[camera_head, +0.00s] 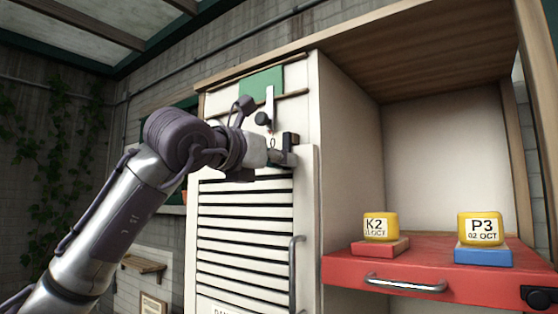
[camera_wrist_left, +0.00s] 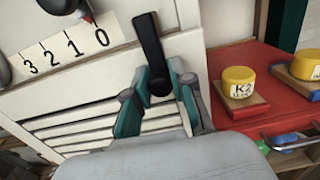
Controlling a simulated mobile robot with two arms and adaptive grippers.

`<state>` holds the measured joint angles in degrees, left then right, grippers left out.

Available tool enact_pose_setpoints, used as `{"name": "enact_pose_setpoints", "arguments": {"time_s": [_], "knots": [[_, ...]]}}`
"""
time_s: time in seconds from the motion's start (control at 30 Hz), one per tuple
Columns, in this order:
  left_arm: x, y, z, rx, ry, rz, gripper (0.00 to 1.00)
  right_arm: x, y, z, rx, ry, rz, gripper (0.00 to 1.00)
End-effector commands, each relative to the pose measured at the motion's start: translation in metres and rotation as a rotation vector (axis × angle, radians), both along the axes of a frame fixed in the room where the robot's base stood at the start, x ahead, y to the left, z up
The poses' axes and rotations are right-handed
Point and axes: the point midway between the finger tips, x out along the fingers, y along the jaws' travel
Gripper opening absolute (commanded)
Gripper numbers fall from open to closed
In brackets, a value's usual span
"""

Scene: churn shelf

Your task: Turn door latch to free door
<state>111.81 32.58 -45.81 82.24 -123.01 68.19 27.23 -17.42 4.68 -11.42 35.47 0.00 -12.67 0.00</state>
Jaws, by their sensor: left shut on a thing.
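The door (camera_head: 245,225) is a white louvred panel with a grey vertical handle (camera_head: 294,265) on its right side. Its slats also show in the left wrist view (camera_wrist_left: 85,130). The black door latch (camera_head: 291,139) sits at the door's top right corner. In the left wrist view the latch (camera_wrist_left: 149,45) is a long black lever, tilted slightly, with its lower end between my fingers. My left gripper (camera_head: 284,156) is shut on this lower end, with teal finger pads on both sides (camera_wrist_left: 160,80). My right gripper is in neither view.
Right of the door, a red drawer (camera_head: 345,268) carries a yellow K2 block (camera_head: 381,227) on a red base and a yellow P3 block (camera_head: 480,228) on a blue base. A number strip (camera_wrist_left: 65,52) and a dark knob (camera_head: 262,119) are above the door.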

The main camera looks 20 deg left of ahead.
Motion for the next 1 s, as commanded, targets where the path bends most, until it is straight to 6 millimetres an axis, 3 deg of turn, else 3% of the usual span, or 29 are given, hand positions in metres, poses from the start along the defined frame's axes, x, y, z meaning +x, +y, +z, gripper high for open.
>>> {"name": "enact_pose_setpoints", "arguments": {"time_s": [0.47,1.0], "knots": [[-0.002,-0.005,-0.002,-0.095,0.034,-0.001,0.0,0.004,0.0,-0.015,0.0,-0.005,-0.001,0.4],[-0.01,-0.024,0.005,-0.541,0.194,-0.001,0.0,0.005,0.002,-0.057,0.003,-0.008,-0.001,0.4]]}}
